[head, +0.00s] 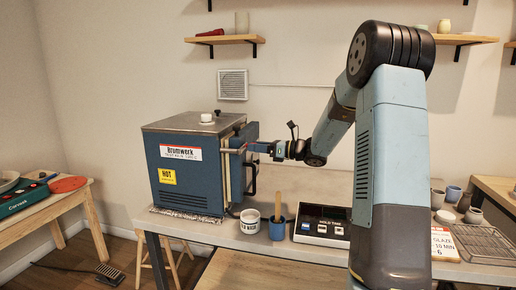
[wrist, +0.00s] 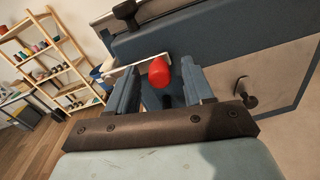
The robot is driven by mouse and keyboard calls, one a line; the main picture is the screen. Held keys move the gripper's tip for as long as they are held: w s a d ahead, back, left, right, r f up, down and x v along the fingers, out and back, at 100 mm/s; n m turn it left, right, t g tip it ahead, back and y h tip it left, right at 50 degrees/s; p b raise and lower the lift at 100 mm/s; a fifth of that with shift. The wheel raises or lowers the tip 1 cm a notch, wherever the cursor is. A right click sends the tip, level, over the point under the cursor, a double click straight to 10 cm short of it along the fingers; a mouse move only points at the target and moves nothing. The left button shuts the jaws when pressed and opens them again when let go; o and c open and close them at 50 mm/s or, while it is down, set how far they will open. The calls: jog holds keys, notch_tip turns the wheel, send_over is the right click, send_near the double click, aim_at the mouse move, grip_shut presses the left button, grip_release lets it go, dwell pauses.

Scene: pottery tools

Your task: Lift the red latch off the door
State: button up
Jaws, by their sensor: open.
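The blue kiln (head: 180,180) stands on the table's left end, its door side facing right toward my arm. In the wrist view the red latch (wrist: 160,74) is a rounded red knob beside a pale bar, in front of the blue door (wrist: 215,35). In the head view the latch is too small to make out surely. My gripper (head: 258,147) is at the kiln's door side. In the wrist view my gripper (wrist: 160,82) is open, with one blue finger on each side of the red latch. Gaps show beside the knob; I cannot tell its depth between the fingers.
A dark knob (wrist: 246,95) is to the right of the fingers. A white pot (head: 250,221), a blue cup with a stick (head: 277,228) and a scale (head: 320,226) stand below my gripper. A shelf rack (wrist: 45,55) is at the left.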

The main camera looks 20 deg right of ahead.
grip_shut()
dwell(0.4)
